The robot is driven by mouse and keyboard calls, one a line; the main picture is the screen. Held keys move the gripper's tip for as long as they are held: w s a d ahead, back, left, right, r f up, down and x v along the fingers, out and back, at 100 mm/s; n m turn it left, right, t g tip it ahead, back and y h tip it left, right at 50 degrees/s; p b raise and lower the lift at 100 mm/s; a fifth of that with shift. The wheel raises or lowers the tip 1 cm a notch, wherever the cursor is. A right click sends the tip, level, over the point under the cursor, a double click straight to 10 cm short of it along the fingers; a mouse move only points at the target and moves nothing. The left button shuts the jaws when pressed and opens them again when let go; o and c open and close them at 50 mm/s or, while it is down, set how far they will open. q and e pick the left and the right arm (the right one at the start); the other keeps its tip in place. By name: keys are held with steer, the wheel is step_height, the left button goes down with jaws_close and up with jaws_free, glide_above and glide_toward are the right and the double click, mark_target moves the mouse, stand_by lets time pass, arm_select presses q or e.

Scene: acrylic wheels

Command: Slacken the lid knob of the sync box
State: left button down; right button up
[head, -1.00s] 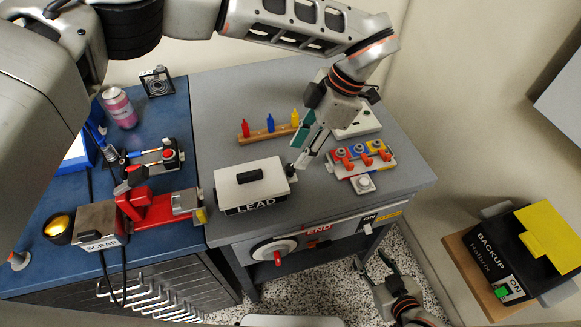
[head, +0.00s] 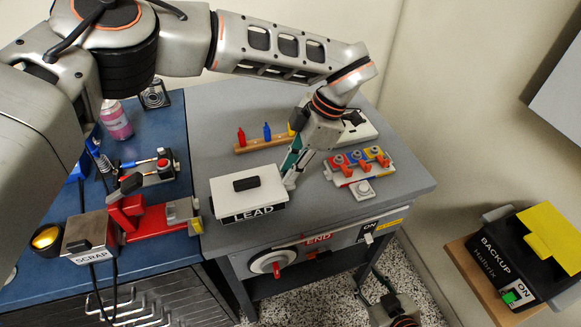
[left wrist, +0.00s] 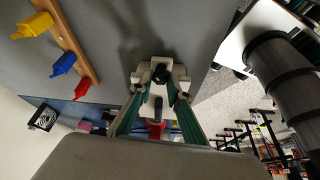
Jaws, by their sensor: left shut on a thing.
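No label in view reads sync, so I cannot tell which box bears that name. A white-lidded box marked LEAD (head: 247,191) stands at the front of the grey table, with a black handle (head: 246,184) on its lid. My left gripper (head: 290,179) is low at the right side of this box. In the left wrist view my left gripper (left wrist: 160,80) is shut on a small black knob (left wrist: 160,72); the fingers hide most of this knob in the head view. My right gripper (head: 372,284) is low at the bottom edge, in front of the table, open and empty.
Coloured pegs (head: 267,132) in a wooden strip and a block with red clamps (head: 361,163) stand on the grey table. A red vise (head: 148,214) is on the blue bench at left. A box marked BACKUP (head: 508,255) sits on a shelf at right.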

arm_select(q)
steer(key=n+g, duration=0.1)
steer(key=n, duration=0.2)
steer(key=shift+w, duration=0.1)
steer(key=shift+w+a+n+g+h, duration=0.1)
steer(key=shift+n+g+h, duration=0.25)
steer(key=shift+n, duration=0.7)
steer(key=shift+n+g+h, duration=0.25)
steer(key=shift+n+g, duration=0.2)
steer(key=shift+n, duration=0.6)
steer(key=c, duration=1.9)
jaws_free()
